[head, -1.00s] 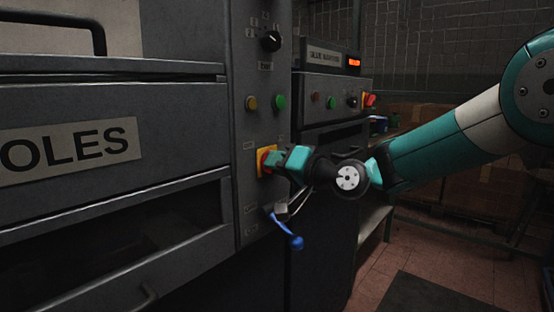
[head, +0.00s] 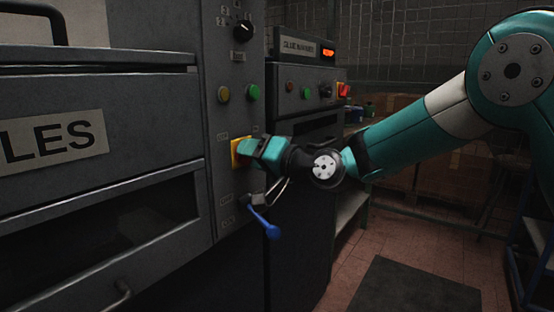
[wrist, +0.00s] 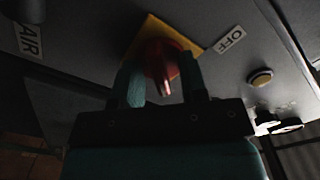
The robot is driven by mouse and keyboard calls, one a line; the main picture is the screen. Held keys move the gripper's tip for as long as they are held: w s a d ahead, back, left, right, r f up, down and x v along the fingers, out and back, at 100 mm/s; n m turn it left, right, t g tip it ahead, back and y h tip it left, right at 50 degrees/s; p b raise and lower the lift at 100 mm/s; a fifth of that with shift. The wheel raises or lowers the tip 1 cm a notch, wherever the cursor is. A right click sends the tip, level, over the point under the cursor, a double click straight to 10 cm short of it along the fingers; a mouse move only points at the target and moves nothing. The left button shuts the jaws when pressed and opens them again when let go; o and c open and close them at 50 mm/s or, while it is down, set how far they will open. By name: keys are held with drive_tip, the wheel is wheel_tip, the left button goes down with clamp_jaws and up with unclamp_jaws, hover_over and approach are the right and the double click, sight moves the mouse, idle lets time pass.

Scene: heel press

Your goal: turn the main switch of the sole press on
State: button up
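The main switch is a red rotary knob (wrist: 163,62) on a yellow plate (head: 236,153) on the press's grey control panel. In the wrist view the yellow plate (wrist: 150,27) shows behind the knob, with an OFF label (wrist: 229,40) to its right. My gripper (head: 249,148) is at the switch; its fingers hide the knob in the head view. In the wrist view my gripper (wrist: 162,78) has one finger on each side of the knob. Gaps show beside the knob's narrow grip, so the fingers look open around it. Whether they touch the dial's sides is too dark to tell.
A blue-handled lever (head: 264,223) hangs just below the switch. Yellow (head: 224,94) and green (head: 254,92) buttons and a black selector (head: 243,31) sit above. The glue warmer (head: 303,47) stands behind to the right. The floor at right holds a dark mat (head: 410,290).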

drive_tip(key=b+v, duration=0.1)
drive_tip(key=v, duration=1.6)
drive_tip(key=shift+b, duration=0.35)
drive_tip(key=shift+f, duration=0.1)
drive_tip(key=s+a+f+n+g+h, duration=0.1)
drive_tip(key=s+a+f+n+g, duration=0.1)
drive_tip(key=s+g, duration=0.15)
drive_tip(key=s+a+f+n+g+h, duration=0.1)
drive_tip(key=s+a+f+n+g, duration=0.1)
drive_tip(key=s, duration=0.3)
drive_tip(key=s+d+f+n+g+h, duration=0.1)
drive_tip(key=s+d+f+g+h, duration=0.25)
drive_tip(key=s, duration=0.45)
drive_tip(key=s+d+f+n+g+h, duration=0.15)
drive_tip(key=s+d+f+h, duration=0.25)
drive_tip(key=s, duration=0.4)
wheel_tip(320, 180, up, 28)
drive_tip(key=s+p, duration=0.1)
drive_tip(key=p, duration=2.7)
drive_tip(key=shift+d+m, duration=0.2)
drive_tip(key=shift+m, duration=0.15)
drive_tip(key=shift+g+h, duration=0.25)
